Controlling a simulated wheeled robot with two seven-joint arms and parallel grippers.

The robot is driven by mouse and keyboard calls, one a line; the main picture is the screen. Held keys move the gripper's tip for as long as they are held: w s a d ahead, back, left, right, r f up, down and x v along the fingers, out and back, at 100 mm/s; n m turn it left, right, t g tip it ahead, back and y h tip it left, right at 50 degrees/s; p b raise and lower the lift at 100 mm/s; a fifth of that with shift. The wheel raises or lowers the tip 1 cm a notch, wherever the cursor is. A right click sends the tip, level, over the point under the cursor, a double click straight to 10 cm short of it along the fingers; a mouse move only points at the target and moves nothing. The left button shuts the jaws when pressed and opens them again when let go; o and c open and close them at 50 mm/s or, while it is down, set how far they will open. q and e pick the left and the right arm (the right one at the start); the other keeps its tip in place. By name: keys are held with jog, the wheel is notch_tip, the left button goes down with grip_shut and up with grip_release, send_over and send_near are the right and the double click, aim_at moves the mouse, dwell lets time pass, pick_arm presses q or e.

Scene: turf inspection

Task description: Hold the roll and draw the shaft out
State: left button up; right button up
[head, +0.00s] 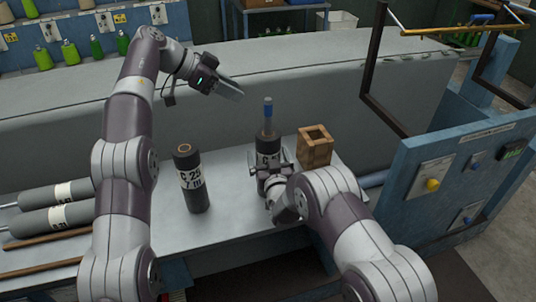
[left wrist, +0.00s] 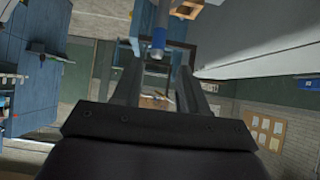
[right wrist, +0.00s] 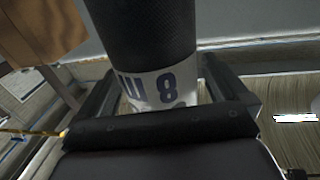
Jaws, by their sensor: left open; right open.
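A dark roll (head: 266,154) with a white label stands upright on the table, and a shaft (head: 267,115) with a blue end sticks up from its top. My right gripper (head: 273,168) is open, with its fingers on either side of this roll. In the right wrist view the roll (right wrist: 140,35) and its label fill the space between the fingers; contact cannot be told. My left gripper (head: 232,93) is open and empty, above and to the left of the shaft, apart from it. The left wrist view shows the shaft's blue end (left wrist: 158,40) beyond the fingers.
Another dark roll (head: 190,180) stands upright left of the first. A wooden box (head: 314,147) with a square hole stands right of it. Two rolls (head: 58,205) lie at the left. A blue control panel (head: 450,190) borders the table's right; a grey padded barrier (head: 300,85) runs behind.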

jog(key=shift+w+a, duration=0.1)
jog(key=shift+w, duration=0.35)
